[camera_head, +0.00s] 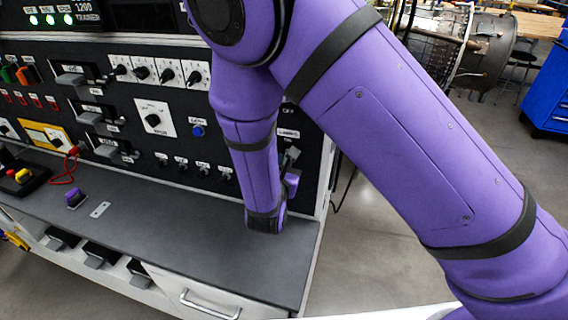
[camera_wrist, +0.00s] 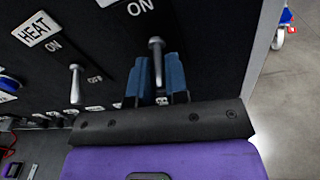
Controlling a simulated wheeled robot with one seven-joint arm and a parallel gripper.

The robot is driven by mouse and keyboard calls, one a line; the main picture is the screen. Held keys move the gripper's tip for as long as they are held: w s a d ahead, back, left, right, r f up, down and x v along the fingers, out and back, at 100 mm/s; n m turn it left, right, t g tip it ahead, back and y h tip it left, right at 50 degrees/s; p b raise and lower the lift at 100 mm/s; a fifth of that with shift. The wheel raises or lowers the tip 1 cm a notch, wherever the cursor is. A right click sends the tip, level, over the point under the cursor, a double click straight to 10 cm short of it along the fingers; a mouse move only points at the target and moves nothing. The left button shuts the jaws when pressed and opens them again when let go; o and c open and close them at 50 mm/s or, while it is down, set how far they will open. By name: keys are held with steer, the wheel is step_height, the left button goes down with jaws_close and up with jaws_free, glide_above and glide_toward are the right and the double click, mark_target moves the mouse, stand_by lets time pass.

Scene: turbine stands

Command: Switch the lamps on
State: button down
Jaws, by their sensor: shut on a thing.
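In the wrist view, the blue fingers of my gripper (camera_wrist: 159,78) are shut around a metal toggle lever (camera_wrist: 156,47) on the black panel. An ON mark stands above this lever; the rest of its label is cut off. A second toggle lever (camera_wrist: 76,82), labelled HEAT with ON and OFF marks, stands to the left, clear of the fingers. In the head view, my gripper (camera_head: 291,158) is at the panel's right end, below a small white label (camera_head: 288,133) too small to read. My arm hides part of the panel there.
The black panel (camera_head: 220,160) carries several knobs, a blue button (camera_head: 198,131) and lit green lights (camera_head: 50,20). Open floor lies right of the panel's edge.

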steer(key=r+g, duration=0.1)
steer(key=g, duration=0.1)
steer(key=r+g+y, duration=0.1)
steer(key=g, duration=0.1)
steer(key=shift+s, duration=0.1)
steer(key=shift+r+m+g+y, duration=0.1)
steer(key=shift+r+g+y, duration=0.15)
steer(key=shift+g, duration=0.5)
steer(key=shift+r+m+g+y, duration=0.1)
steer(key=shift+g+y, duration=0.2)
steer(key=shift+g, duration=0.4)
steer(key=shift+r+m+g+y, duration=0.1)
steer(key=shift+r+g+y, duration=0.15)
steer(key=shift+g, duration=0.5)
steer(key=c, duration=1.1)
jaws_free()
steer(key=v, duration=1)
steer(key=shift+s+a+r, duration=0.1)
steer(key=shift+s+r, duration=0.05)
steer(key=shift+r, duration=0.15)
